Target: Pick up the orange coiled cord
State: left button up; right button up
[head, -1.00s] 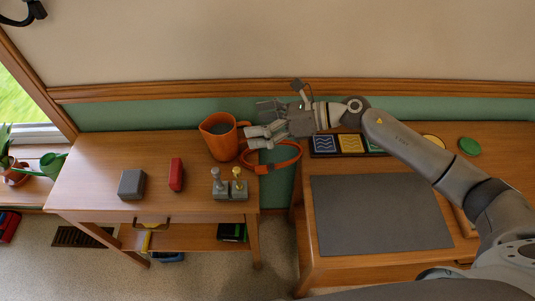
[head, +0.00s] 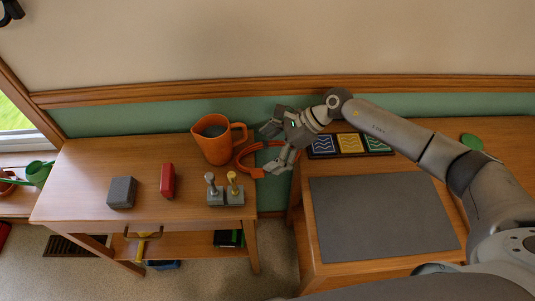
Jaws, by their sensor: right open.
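The orange coiled cord (head: 243,165) lies at the right end of the left wooden table, beside an orange mug, and its loop reaches out over the gap between the two tables. My right gripper (head: 272,151) is open, with its fingers pointing left and down around the right part of the cord. One finger is above the loop and the other is near its lower right side. Whether they touch the cord I cannot tell. Part of the cord is hidden behind the gripper. My left gripper is not in view.
The orange mug (head: 215,145) stands just left of the cord. A stand with two knobs (head: 226,195), a red block (head: 168,181) and a grey block (head: 122,192) are on the left table (head: 90,165). The right table holds a grey mat (head: 380,218) and picture tiles (head: 350,144).

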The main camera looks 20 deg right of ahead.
aim_at(252, 162)
jog(key=shift+x, duration=1.55)
jog(key=c, duration=1)
jog(key=shift+r, duration=0.1)
jog(key=shift+w+r, duration=0.1)
notch_tip(252, 162, up, 18)
jog(key=shift+f+b, duration=0.1)
jog(key=shift+b, duration=0.7)
